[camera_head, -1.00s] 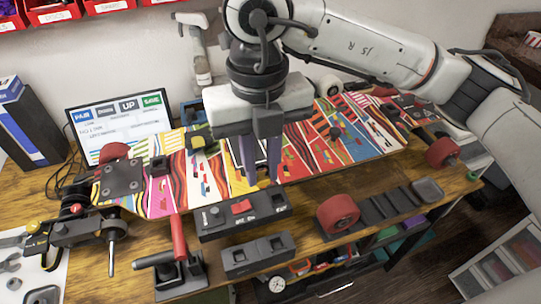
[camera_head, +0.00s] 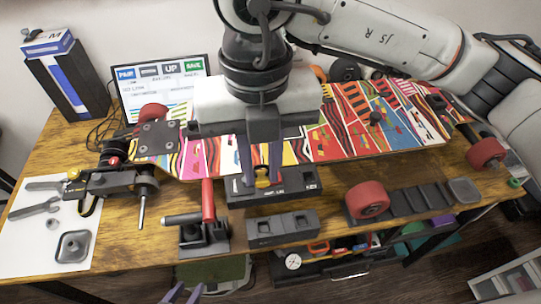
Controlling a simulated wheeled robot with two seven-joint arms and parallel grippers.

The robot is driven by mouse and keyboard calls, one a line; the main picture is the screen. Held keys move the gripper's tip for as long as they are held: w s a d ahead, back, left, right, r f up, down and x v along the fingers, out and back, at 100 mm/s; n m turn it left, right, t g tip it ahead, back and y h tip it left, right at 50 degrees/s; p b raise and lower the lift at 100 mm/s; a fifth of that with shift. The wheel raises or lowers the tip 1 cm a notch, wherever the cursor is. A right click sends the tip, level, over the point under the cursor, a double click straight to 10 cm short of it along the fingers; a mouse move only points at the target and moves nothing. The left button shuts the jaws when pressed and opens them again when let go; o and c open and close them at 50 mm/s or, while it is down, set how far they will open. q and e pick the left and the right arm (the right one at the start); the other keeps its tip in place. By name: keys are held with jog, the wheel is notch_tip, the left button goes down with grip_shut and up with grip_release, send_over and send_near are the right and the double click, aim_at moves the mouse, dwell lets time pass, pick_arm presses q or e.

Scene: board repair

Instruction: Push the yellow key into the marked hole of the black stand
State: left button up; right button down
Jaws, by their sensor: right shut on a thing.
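The black stand (camera_head: 300,190), a long dark box with small labels and markings on top, sits at the front edge of the skateboard deck. My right gripper (camera_head: 262,182) comes down over its middle and is shut on the small yellow key (camera_head: 263,182). The key is low between the fingers, at the top of the stand; I cannot tell whether it is in a hole. The fingers hide the middle of the stand's top. My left gripper (camera_head: 182,294) shows only as two purple fingertips, apart, at the bottom edge.
A dark two-socket block (camera_head: 282,229) lies just in front of the stand. A red-handled clamp (camera_head: 208,203) stands to its left, and a red wheel (camera_head: 368,200) to its right. The colourful skateboard deck (camera_head: 335,145) lies behind. A screen (camera_head: 165,85) stands at the back left.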

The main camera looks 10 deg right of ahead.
aim_at(262, 188)
jog(key=shift+f, duration=0.1)
